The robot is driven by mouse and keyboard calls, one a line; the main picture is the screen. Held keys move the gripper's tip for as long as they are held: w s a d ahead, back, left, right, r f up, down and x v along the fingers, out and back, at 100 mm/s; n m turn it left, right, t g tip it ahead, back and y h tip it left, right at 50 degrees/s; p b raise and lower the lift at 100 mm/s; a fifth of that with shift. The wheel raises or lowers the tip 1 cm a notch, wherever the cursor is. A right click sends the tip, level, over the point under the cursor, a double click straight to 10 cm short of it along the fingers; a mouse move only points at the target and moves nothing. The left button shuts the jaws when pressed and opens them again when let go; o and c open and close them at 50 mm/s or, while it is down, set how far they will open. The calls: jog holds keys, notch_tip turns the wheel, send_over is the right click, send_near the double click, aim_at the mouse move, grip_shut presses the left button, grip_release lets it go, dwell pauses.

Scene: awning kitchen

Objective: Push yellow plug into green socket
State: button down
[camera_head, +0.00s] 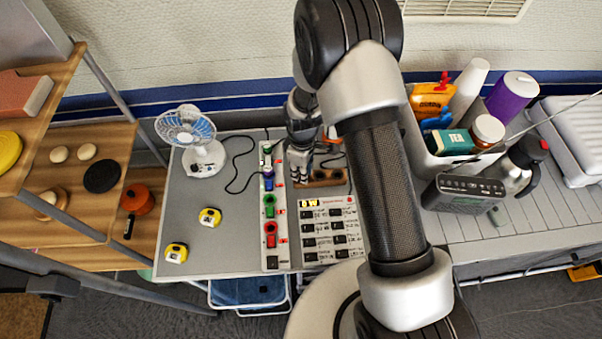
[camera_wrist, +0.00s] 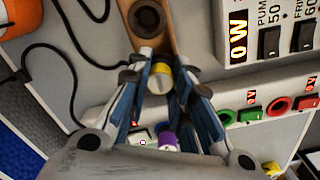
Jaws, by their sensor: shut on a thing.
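My gripper (camera_head: 299,176) points down over the table, just right of the socket strip (camera_head: 284,240). In the wrist view its two blue-padded fingers (camera_wrist: 164,66) are closed around the yellow plug (camera_wrist: 159,80), whose round yellow and pale end shows between them. In the head view the plug is hidden by the gripper. In the wrist view the green socket (camera_wrist: 227,118) lies right of the gripper, apart from the plug.
A wooden holder with dark holes (camera_head: 322,178) lies beside the gripper; I cannot tell if the plug touches it. A switch panel (camera_head: 329,225) is right of the strip.

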jog(key=shift+r+p, duration=1.75)
jog(key=shift+r, duration=1.25)
jog(key=shift+r, duration=0.2)
send_over(269, 194)
jog(key=s, duration=0.2)
notch_tip(269, 194, down, 2)
jog(key=b, duration=0.2)
jog(key=shift+w+f+b, duration=0.15)
jog(key=shift+f+b, duration=0.1)
jog(key=shift+b, duration=0.05)
jog(key=shift+d+f+b, duration=0.1)
jog(key=shift+f+b, duration=0.95)
jog(key=shift+f, duration=0.15)
jog(key=shift+f, duration=0.3)
jog(key=shift+f+b, duration=0.2)
jog(key=shift+b, duration=0.25)
dwell(0.4)
